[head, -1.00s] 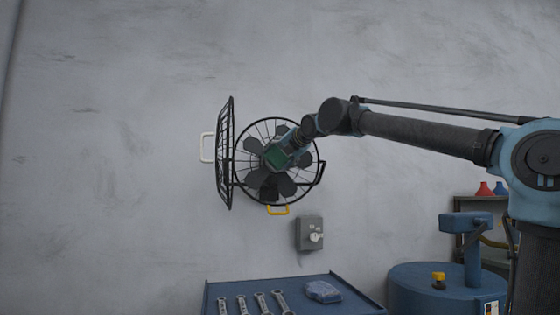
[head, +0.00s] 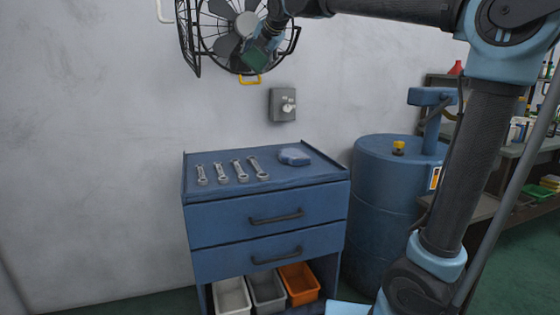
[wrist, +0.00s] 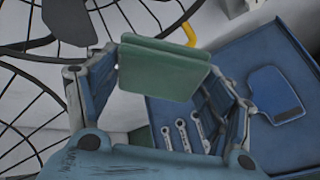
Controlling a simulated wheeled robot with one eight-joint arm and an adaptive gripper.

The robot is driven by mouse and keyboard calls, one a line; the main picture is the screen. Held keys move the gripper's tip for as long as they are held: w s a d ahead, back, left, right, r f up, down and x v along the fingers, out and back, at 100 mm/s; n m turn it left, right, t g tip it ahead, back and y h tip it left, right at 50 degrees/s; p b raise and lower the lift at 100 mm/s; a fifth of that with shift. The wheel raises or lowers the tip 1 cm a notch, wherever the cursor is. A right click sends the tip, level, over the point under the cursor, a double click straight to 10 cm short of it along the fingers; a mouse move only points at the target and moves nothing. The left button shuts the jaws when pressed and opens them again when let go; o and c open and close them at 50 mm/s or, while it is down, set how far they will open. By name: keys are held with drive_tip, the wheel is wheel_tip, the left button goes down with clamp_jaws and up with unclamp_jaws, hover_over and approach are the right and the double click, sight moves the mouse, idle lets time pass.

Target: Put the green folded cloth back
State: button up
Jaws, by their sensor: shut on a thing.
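The green folded cloth (wrist: 160,68) is held at the tips of my gripper (wrist: 162,80) in the wrist view. My gripper is shut on it, with one finger on each side. In the head view the cloth (head: 254,60) hangs in the air at my gripper (head: 261,47), in front of the wall fan (head: 225,45). The fan's round front guard stands swung open to the left. My gripper hides part of the fan.
A grey wall switch box (head: 282,105) and a blue drum (head: 385,200) are nearby.

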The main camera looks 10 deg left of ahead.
drive_tip(key=d+f+m+g+h, duration=0.2)
drive_tip(key=f+g, duration=0.1)
drive_tip(key=f, duration=0.5)
drive_tip(key=d+f+m+g+h, duration=0.2)
drive_tip(key=f+m, duration=0.1)
drive_tip(key=f, duration=0.4)
drive_tip(key=m+g, duration=0.4)
drive_tip(key=g, duration=0.2)
hover_over(278, 174)
drive_tip(key=w+d, duration=0.1)
wheel_tip(278, 174, down, 13)
drive_tip(key=shift+y, duration=0.3)
wheel_tip(278, 174, down, 5)
drive_tip(key=shift+d, duration=0.1)
drive_tip(key=shift+f, duration=2.6)
drive_tip(key=o, duration=0.8)
drive_tip(key=shift+o, duration=0.7)
